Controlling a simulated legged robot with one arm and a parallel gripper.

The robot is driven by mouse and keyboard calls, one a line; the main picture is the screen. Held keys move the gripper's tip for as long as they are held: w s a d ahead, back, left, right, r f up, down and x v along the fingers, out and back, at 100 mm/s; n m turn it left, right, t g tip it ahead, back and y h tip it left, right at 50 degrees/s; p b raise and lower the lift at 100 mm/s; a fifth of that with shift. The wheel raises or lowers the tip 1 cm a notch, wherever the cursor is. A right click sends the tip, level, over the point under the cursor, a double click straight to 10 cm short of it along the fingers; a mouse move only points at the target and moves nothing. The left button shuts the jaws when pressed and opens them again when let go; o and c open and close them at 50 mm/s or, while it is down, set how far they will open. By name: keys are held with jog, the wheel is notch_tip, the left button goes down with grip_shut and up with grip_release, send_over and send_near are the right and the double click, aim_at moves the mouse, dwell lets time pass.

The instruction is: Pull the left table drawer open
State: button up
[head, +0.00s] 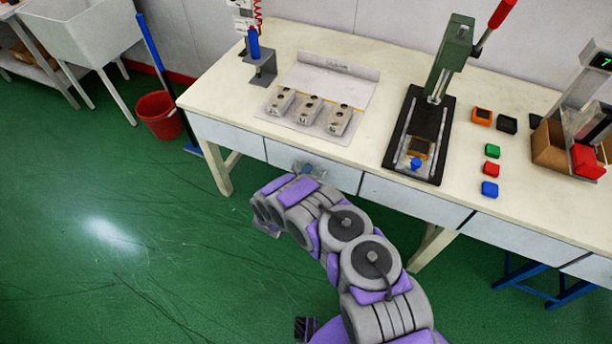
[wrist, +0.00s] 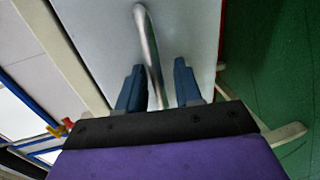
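The white table (head: 390,75) has a row of pale drawer fronts along its front edge. My gripper (head: 304,169) is at the drawer front (head: 345,178) just right of the leftmost panel. This drawer front looks flush with its neighbours. In the wrist view, a silver bar handle (wrist: 144,25) stands on the pale drawer front (wrist: 190,30). My gripper (wrist: 159,66) is open, with its two blue fingers on either side of the handle. A gap shows between the handle and the right finger; contact with the left finger is unclear.
Metal moulds (head: 310,110) lie on a tray above this drawer. A green press (head: 455,50) and several coloured buttons (head: 490,188) stand further right. A red bucket (head: 159,115) is on the floor at the left. The green floor (head: 130,240) before the table's left end is clear.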

jog(key=shift+w, duration=0.1)
jog(key=shift+c, duration=0.4)
grip_shut()
